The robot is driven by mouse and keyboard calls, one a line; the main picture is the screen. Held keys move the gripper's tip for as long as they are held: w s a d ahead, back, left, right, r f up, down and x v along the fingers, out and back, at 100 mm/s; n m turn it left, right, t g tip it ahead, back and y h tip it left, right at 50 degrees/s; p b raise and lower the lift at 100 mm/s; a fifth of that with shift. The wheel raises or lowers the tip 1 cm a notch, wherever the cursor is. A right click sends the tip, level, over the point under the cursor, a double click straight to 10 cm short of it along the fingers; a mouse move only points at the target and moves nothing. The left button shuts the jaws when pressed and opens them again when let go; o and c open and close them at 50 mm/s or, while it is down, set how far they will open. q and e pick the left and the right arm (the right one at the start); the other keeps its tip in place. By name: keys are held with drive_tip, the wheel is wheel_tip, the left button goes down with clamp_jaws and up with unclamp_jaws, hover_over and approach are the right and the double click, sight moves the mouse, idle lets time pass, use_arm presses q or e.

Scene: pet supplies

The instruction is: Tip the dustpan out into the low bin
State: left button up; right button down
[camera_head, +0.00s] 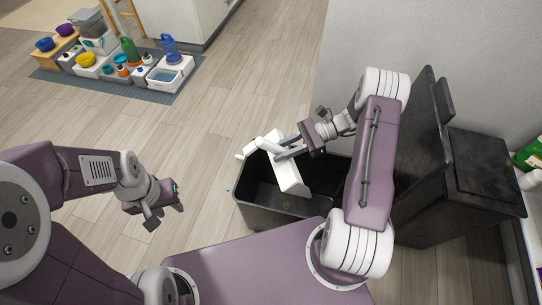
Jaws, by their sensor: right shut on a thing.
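The white dustpan (288,175) is tilted steeply over the open low bin (285,225), its pan reaching down toward the opening. My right gripper (287,148) is shut on the dustpan near its upper end, above the bin's far left side. The low bin is black and stands on the floor in front of me; my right arm hides part of its right side. A small brownish patch (287,205) shows on the bin's floor. My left gripper (165,211) is empty, its fingers apart, over the floor left of the bin.
A dark tall bin (470,175) with a raised lid stands right of my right arm, by the grey wall. A blue-grey mat (185,95) with bowls, bottles and trays lies at the upper left. Wooden floor between is clear. Bottles stand at the right edge.

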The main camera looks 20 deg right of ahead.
drive_tip(key=d, duration=0.1)
drive_tip(key=d+y+b, duration=0.1)
drive_tip(key=shift+d+r+y, duration=0.3)
drive_tip(key=shift+d, duration=0.05)
drive_tip(key=shift+d+r+y, duration=0.3)
drive_tip(key=shift+d, duration=0.2)
